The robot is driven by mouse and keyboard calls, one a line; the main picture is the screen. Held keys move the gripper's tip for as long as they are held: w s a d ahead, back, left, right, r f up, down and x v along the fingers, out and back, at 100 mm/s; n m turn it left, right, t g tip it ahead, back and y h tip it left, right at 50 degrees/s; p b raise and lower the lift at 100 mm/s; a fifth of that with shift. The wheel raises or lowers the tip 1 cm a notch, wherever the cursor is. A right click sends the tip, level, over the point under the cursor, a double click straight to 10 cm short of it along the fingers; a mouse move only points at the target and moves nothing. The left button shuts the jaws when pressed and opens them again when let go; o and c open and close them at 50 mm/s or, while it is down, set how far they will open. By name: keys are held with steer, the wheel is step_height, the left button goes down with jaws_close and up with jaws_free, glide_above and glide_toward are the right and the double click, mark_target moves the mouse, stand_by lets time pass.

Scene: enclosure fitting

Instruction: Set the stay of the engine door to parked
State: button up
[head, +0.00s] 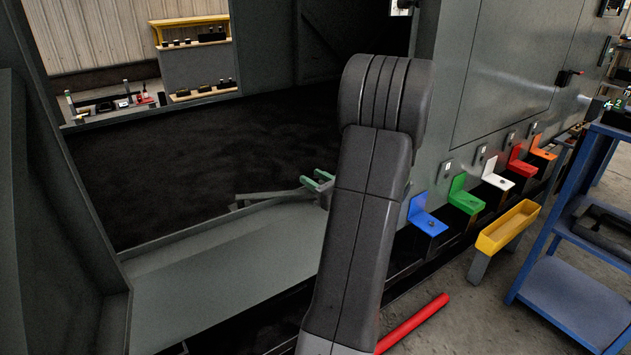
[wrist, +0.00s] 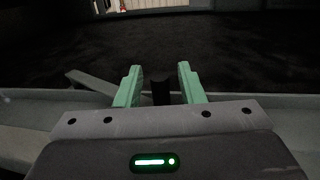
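My gripper (head: 318,181) has green fingers and is low in the enclosure opening, just above the grey sill (head: 225,250). In the wrist view my gripper (wrist: 160,80) is open, with a gap between its fingers. A small dark upright piece (wrist: 161,93) shows in that gap, with space on both sides; I cannot tell what it is. A thin grey bar, which looks like the stay (head: 268,196), lies low along the inner side of the sill, close to my fingers. It also shows in the wrist view (wrist: 92,84), left of the fingers. Its ends are not clear. My arm hides part of the sill.
A grey panel (head: 40,200), perhaps the door, stands at the left. Coloured brackets, including blue (head: 424,218) and green (head: 466,196), line the wall at right. A yellow tray (head: 507,228), a blue cart (head: 570,290) and a red bar (head: 412,323) are nearby. The dark interior floor is clear.

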jaws_close()
steer(key=shift+w+a+r+n+g+y+p, duration=0.15)
steer(key=shift+w+n+g+y+p, duration=0.15)
steer(key=shift+w+y+p, duration=0.15)
steer(key=w+a+n+g+y+p, duration=0.1)
steer(key=w, duration=0.1)
steer(key=w+n+g+y+p, duration=0.1)
steer(key=w+g+p, duration=0.1)
steer(key=w+a+n+g+y+p, duration=0.1)
steer(key=w, duration=0.1)
steer(key=shift+w+a+p, duration=0.3)
steer(key=shift+w, duration=0.1)
steer(key=shift+w+a, duration=0.15)
steer(key=shift+w, duration=0.15)
jaws_free()
steer(key=shift+w+a, duration=0.1)
